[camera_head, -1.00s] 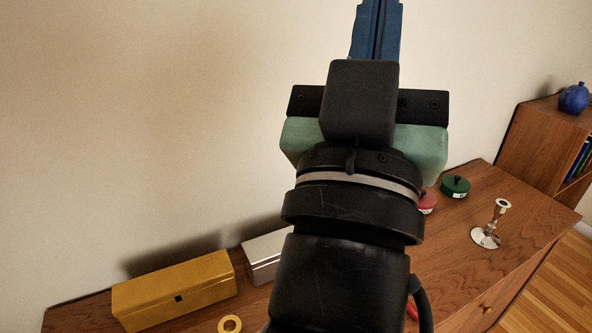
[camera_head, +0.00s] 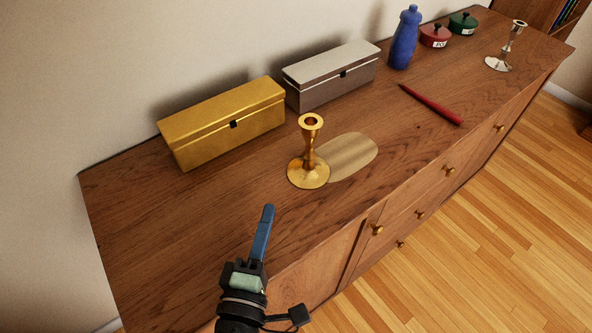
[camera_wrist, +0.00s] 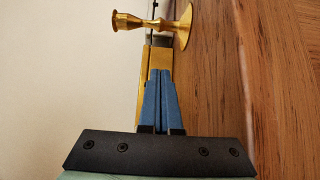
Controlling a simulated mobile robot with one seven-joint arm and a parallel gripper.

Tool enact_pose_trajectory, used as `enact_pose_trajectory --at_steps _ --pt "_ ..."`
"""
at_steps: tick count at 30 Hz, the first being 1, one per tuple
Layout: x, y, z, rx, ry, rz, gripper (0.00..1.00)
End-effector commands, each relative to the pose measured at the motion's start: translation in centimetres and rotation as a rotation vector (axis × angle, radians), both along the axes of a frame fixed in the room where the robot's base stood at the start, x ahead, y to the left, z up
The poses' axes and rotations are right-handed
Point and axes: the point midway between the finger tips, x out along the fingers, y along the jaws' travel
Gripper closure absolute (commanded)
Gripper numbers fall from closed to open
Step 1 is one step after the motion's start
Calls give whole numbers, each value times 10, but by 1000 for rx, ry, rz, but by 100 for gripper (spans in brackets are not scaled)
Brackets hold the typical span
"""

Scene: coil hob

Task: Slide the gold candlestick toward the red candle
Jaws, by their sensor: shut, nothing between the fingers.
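The gold candlestick (camera_head: 309,158) stands upright on the wooden dresser top, in front of the gold box. In the wrist view the gold candlestick (camera_wrist: 153,24) lies sideways in the picture, beyond my fingertips. The red candle (camera_head: 431,104) lies on the dresser top to the right of the candlestick. My gripper (camera_head: 268,208) is shut and empty, low over the dresser, to the left of and nearer than the candlestick, apart from it. Its blue fingers (camera_wrist: 160,72) show together in the wrist view.
A pale oval patch (camera_head: 349,156) lies just right of the candlestick. A gold box (camera_head: 222,122) and silver box (camera_head: 331,75) stand behind. A blue bottle (camera_head: 404,38), red pot (camera_head: 435,37), green pot (camera_head: 463,24) and silver candlestick (camera_head: 507,48) are farther right. The dresser's front edge is near.

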Motion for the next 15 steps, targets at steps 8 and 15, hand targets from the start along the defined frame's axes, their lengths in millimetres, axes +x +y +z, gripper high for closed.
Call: enact_pose_trajectory --at_steps 8,15 --pt "54 -11 4 1 -3 -4 100" --pt "88 -29 3 3 -2 -6 100"
